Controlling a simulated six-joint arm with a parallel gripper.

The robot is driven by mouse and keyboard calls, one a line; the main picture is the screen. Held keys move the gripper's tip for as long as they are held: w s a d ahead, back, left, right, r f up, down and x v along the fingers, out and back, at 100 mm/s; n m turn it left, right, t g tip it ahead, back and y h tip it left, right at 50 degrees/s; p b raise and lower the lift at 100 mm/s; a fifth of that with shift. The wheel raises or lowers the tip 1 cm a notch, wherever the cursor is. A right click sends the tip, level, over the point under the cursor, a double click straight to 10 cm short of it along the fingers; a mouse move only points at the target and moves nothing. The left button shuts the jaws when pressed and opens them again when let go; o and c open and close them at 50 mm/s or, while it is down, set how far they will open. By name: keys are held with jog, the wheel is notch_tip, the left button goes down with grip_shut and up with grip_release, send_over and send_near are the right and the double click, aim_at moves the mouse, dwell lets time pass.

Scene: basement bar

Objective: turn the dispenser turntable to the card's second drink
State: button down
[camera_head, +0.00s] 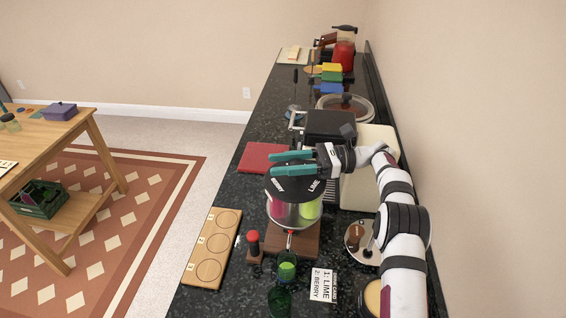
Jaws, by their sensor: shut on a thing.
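The dispenser turntable (290,190) has a black top marked BERRY at the left and LIME at the right. Its clear drum shows pink at the left and yellow-green at the right. It stands on a brown wooden base with a small red-tipped spout (290,236) in front. The card (323,286) in front reads 1: LIME, 2: BERRY. My gripper (273,164) reaches in from the right over the far part of the top, its teal fingers pointing left. It is shut on a part of the turntable; the contact is hard to see. A green glass (287,264) stands below the spout.
A red-topped lever (254,240) stands left of the base. A wooden tray with round recesses (212,250) lies at the left counter edge. A dark green bottle (279,300) is in front. A black machine (328,128) and cream box (356,188) crowd behind and right.

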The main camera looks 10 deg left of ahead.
jog(key=shift+r, duration=0.1)
jog(key=shift+c, duration=2.1)
grip_release()
jog(key=shift+t, duration=0.3)
